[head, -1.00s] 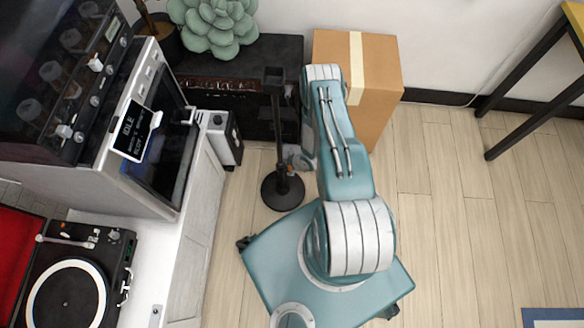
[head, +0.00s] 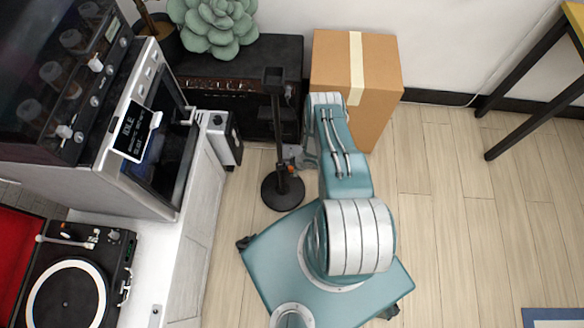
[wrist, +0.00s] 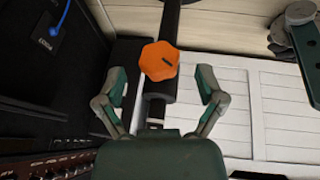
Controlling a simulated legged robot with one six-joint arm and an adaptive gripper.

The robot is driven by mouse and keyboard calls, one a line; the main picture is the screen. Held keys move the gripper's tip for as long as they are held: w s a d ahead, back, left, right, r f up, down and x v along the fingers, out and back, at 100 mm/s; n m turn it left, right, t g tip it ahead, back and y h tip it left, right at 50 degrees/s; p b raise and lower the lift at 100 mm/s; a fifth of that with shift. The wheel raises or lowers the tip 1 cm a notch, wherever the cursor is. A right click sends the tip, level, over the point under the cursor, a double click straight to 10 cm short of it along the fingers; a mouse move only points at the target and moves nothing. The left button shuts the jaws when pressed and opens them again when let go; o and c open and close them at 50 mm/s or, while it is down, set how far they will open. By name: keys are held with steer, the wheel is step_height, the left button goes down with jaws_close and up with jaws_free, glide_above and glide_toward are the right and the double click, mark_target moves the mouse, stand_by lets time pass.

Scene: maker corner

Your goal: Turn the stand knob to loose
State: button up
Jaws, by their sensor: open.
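The stand (head: 277,130) is a black upright pole on a round base, standing on the floor left of my arm. Its orange knob (wrist: 159,61) is faceted, with a short dark mark on its face pointing toward the upper right in the wrist view. A small part of the knob (head: 291,169) also shows in the head view. My gripper (wrist: 158,94) is open, with one finger on each side of the pole and the knob ahead between them. Neither finger appears to touch the knob. In the head view my gripper is mostly hidden by the arm and pole.
A black amplifier (head: 238,88) stands behind the pole, and a cardboard box (head: 378,75) stands behind my arm. A white cabinet (head: 199,215) with a turntable (head: 65,290) is at left.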

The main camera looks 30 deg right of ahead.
steer(key=shift+x, duration=1.1)
steer(key=c, duration=1.2)
steer(key=shift+o, duration=0.2)
steer(key=shift+s+a+t+h, duration=0.1)
steer(key=shift+t+h, duration=0.4)
steer(key=shift+t, duration=0.3)
steer(key=shift+s+a+f+n+t+h, duration=0.1)
steer(key=shift+n+t+h, duration=0.65)
steer(key=shift+t, duration=0.75)
steer(key=shift+h, duration=0.25)
steer(key=o, duration=1.2)
steer(key=shift+c, duration=0.2)
